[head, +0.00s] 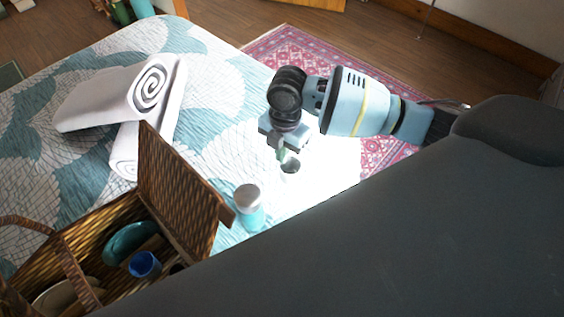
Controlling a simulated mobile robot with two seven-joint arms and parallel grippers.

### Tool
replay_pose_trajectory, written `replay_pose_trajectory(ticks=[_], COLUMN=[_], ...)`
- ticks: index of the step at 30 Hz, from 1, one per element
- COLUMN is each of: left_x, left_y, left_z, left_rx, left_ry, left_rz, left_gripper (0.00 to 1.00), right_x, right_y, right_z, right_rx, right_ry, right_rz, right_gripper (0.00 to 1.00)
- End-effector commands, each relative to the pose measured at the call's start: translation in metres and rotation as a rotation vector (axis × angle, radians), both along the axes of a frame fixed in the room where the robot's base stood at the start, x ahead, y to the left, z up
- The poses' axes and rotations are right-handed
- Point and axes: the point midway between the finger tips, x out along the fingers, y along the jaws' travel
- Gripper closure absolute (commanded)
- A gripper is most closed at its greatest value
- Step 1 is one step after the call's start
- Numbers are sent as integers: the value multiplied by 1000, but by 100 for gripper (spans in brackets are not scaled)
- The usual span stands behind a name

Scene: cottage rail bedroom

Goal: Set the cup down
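My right gripper (284,153) points down over the bright, washed-out near edge of the bed. A dark round shape (290,166), perhaps the opening of a cup, shows at its fingertips. The glare hides its outline, so I cannot tell whether the fingers are closed on it or whether it touches the bed. A blue cup (145,264) is inside the wicker basket (183,190). My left gripper is not in view.
A teal container with a pale grey top (250,208) stands on the bed (222,62), right of the basket's raised lid. Rolled white towels (125,95) lie behind the basket. A teal bowl (128,243) is in the basket. A red patterned rug (310,47) covers the floor beyond.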

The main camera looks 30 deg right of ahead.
Motion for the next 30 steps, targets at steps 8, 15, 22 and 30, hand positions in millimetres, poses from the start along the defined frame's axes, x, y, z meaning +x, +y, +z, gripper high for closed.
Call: replay_pose_trajectory(ticks=[8,15,22,30], left_x=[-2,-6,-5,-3], left_y=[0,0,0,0], left_z=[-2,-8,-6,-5], left_rx=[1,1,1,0], left_ry=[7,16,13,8], left_rz=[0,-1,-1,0], left_gripper=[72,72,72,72], right_x=[0,0,1,0], right_y=[0,0,0,0], right_z=[-10,-46,-52,-54], right_rx=[1,0,0,0], right_ry=[1,2,-3,-2], right_rz=[-1,-2,-1,-1], right_gripper=[100,100,100,93])
